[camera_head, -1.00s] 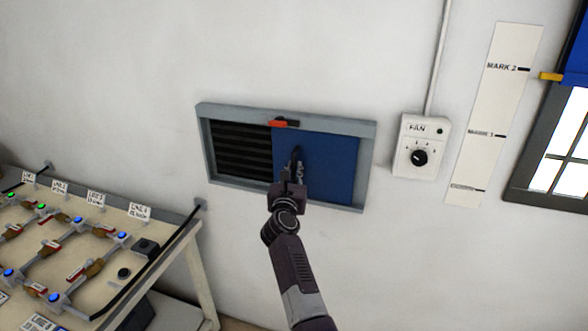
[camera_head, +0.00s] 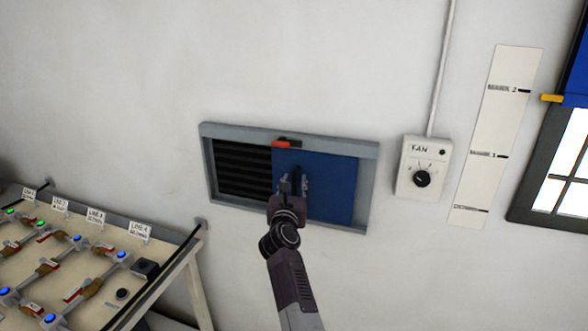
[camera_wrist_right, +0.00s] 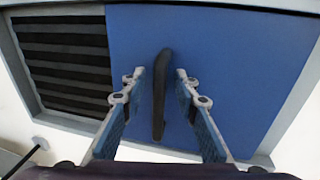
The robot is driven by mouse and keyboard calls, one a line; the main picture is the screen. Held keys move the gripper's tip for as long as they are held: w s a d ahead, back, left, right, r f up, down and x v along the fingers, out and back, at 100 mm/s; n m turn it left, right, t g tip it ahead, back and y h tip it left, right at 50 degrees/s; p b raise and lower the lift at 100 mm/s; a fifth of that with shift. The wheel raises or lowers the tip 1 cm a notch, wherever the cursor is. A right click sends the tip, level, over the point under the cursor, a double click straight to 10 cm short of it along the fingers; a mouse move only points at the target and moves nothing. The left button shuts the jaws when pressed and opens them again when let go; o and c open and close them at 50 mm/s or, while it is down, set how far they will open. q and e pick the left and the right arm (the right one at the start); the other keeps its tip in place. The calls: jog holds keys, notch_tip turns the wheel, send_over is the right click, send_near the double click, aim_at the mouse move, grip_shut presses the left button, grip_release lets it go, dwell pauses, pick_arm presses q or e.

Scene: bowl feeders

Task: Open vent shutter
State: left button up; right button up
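The vent has a grey frame (camera_head: 290,132) on the wall. Its blue sliding shutter (camera_head: 335,185) covers the right part, and dark slats (camera_head: 241,170) show at the left. A red latch (camera_head: 284,143) sits on the top rail above the shutter's left edge. A dark upright handle (camera_wrist_right: 160,92) stands on the shutter. My right gripper (camera_head: 294,183) is in front of the shutter at the handle. In the wrist view its two fingers (camera_wrist_right: 160,85) are apart, one on each side of the handle, with gaps on both sides. My left gripper is not in view.
A fan control box (camera_head: 423,168) with a dial is on the wall right of the vent. A marked strip (camera_head: 490,140) and a window (camera_head: 552,165) are farther right. A bench (camera_head: 95,265) with several valves stands at lower left.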

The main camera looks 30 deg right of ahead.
aim_at(296, 153)
notch_tip(296, 153, up, 8)
jog(key=shift+f, duration=0.2)
jog(key=shift+f, duration=0.1)
dwell(0.5)
